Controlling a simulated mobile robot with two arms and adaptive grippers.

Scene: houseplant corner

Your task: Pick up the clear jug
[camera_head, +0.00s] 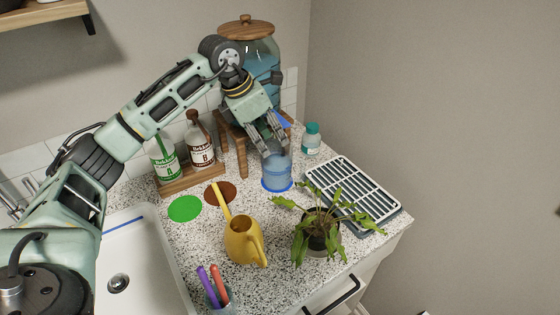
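The clear jug (277,174) stands upright on the speckled counter, in front of the large drink dispenser. It looks bluish, with a blue ring around its base. My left gripper (275,151) reaches down from above to the jug's top. Its two fingers look apart, and they overlap the jug's rim in this view. I cannot tell whether they touch it. The fingers hide part of the jug's upper edge. My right gripper is not in view.
The dispenser (262,58) stands on a wooden stand (242,160) behind. Nearby are a teal-capped bottle (312,139), a drying rack (352,190), a potted plant (318,232), a yellow watering can (243,242) and two labelled bottles (164,160) on a wooden tray (192,183). The sink (140,260) is left.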

